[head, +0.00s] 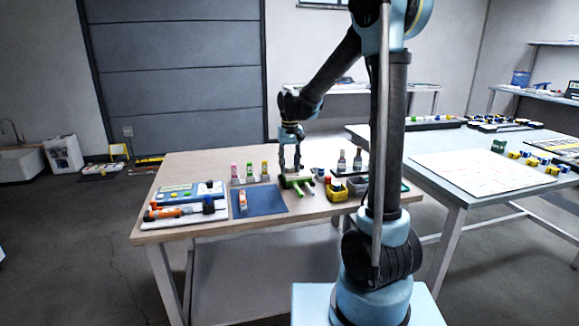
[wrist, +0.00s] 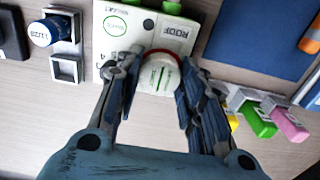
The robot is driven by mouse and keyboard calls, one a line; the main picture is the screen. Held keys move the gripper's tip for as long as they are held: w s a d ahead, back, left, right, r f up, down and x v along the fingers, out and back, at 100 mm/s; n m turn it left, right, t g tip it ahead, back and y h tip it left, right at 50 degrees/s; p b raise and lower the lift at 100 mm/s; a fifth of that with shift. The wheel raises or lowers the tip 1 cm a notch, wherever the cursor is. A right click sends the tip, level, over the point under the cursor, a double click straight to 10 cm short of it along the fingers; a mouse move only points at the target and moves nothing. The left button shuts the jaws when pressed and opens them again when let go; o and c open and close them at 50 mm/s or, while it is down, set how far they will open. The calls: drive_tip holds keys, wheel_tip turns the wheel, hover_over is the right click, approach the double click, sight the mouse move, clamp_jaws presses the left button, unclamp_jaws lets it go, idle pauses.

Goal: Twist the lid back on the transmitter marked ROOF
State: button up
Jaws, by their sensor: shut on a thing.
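The transmitter marked ROOF is a white box (wrist: 118,40) with a grey ROOF label, at the top middle of the wrist view. A round white lid (wrist: 160,78) with green marks sits at its near edge, with a red ring showing along the lid's upper rim. My gripper (wrist: 158,88) is shut on the lid, one finger on each side. Whether the lid is seated or tilted cannot be told. In the head view my gripper (head: 291,168) points down at the table's middle, and the transmitter is too small to read there.
A blue mat (head: 268,201) lies left of my gripper in the head view. Several colour-capped bottles (head: 250,173) stand behind the mat. A yellow bin (head: 338,193) stands to the right.

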drive_tip(key=o, duration=0.9)
drive_tip(key=shift+c, duration=0.2)
drive_tip(key=shift+o, duration=1.3)
drive_tip(key=shift+r, duration=0.75)
drive_tip(key=shift+r, duration=2.85)
